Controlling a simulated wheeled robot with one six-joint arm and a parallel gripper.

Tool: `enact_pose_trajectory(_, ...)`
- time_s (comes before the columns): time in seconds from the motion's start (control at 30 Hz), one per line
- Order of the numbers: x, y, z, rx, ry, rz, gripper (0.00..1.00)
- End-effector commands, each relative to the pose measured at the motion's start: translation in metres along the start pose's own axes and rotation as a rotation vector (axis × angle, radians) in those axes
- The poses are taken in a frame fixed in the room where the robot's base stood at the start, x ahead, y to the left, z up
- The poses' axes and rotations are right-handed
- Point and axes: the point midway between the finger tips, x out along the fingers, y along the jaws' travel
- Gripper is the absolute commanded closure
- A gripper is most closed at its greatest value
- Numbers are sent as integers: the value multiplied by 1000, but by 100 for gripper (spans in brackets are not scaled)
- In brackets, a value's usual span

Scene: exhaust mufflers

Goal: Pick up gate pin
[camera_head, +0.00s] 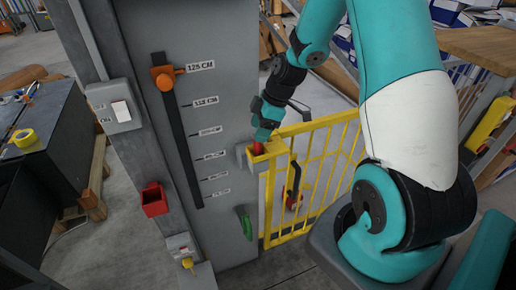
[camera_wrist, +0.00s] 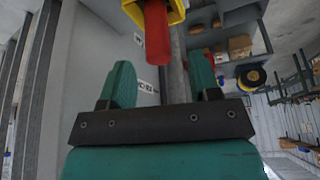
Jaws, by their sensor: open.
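The gate pin (camera_wrist: 157,34) is a red cylinder held in a yellow bracket (camera_wrist: 176,13) at the top of the wrist view. In the head view its red part (camera_head: 258,148) shows at the top corner of the yellow gate (camera_head: 318,150), beside the grey column. My gripper (camera_wrist: 162,72) is open and empty. Its two teal fingers stand on either side of the pin's near end in the wrist view, with a gap on each side. In the head view my gripper (camera_head: 264,133) is at the gate's top corner, and its fingers partly hide the pin.
The grey column (camera_head: 225,120) carries a height scale with an orange slider (camera_head: 163,77). A red holder (camera_head: 154,199), a green handle (camera_head: 245,223) and a switch box (camera_head: 116,108) are nearby. Open floor lies behind the gate.

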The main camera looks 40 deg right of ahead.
Motion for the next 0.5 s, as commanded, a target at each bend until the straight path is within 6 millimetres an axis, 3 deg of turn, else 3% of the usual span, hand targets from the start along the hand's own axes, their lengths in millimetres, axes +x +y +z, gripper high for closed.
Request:
enact_pose_trajectory(0.3,38,0,3,1,-1,-4,43)
enact_pose_trajectory(0.5,48,1,4,0,-1,0,43)
